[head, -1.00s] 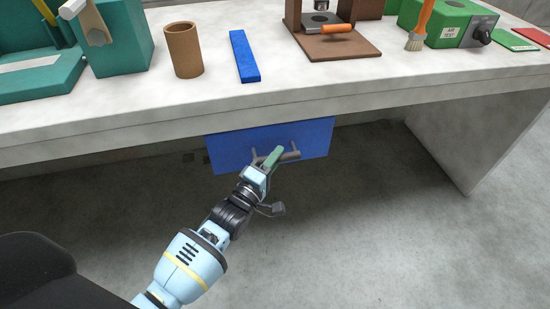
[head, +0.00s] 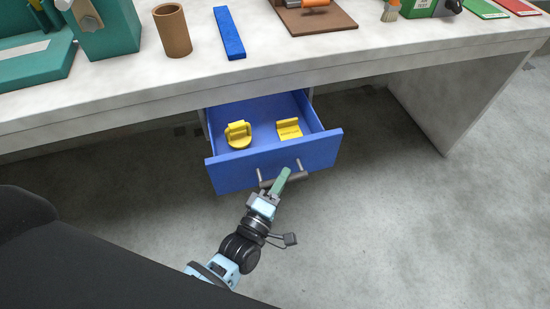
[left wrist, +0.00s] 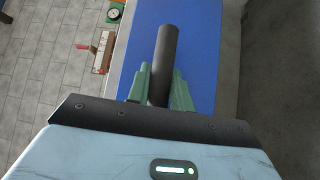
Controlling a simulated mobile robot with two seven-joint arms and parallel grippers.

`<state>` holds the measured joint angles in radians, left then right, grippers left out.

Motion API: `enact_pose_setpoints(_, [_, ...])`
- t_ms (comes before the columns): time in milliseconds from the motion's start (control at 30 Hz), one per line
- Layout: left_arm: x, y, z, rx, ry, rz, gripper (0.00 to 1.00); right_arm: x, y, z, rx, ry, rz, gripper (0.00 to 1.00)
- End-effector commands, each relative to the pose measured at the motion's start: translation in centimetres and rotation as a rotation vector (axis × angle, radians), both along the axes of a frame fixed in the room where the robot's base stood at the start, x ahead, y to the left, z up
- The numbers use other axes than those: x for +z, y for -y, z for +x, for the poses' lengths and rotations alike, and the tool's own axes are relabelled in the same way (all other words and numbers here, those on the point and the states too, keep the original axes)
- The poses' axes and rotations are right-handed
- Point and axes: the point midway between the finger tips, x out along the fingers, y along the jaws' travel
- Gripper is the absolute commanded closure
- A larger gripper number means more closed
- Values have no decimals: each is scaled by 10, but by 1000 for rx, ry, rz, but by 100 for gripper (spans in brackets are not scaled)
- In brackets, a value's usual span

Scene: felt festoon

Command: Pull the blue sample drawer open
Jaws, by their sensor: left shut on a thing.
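The blue sample drawer (head: 272,162) stands pulled out from under the worktop, with its inside showing. Two yellow pieces lie in it, a rounded one (head: 238,134) at the left and an angular one (head: 289,128) at the right. My left gripper (head: 281,181) is shut on the grey bar handle (head: 298,173) on the drawer front. In the left wrist view the dark handle (left wrist: 164,60) lies between the green fingers of my left gripper (left wrist: 161,88), with the blue drawer front (left wrist: 202,40) behind it. My right gripper is not in view.
The pale worktop (head: 330,55) runs above the drawer. On it stand a brown cup (head: 172,32), a blue bar (head: 229,35), a teal block (head: 108,35) and a brown board (head: 318,20). The floor (head: 400,230) in front of the drawer is clear.

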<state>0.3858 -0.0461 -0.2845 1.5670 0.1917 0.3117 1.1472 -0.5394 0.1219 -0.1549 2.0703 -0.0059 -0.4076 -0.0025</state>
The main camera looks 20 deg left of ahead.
Motion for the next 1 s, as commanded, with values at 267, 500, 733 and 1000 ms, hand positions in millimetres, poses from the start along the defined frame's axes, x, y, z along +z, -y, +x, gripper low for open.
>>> enact_pose_setpoints(267, [1, 18, -28, 2, 3, 1, 100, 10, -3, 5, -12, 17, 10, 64])
enact_pose_setpoints(500, [0, 22, -34, 1, 2, 0, 100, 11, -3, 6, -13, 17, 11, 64])
enact_pose_setpoints(733, [0, 22, -34, 1, 1, 1, 100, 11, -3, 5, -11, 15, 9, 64])
enact_pose_setpoints(1000, [0, 22, -33, 1, 2, 1, 57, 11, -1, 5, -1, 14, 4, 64])
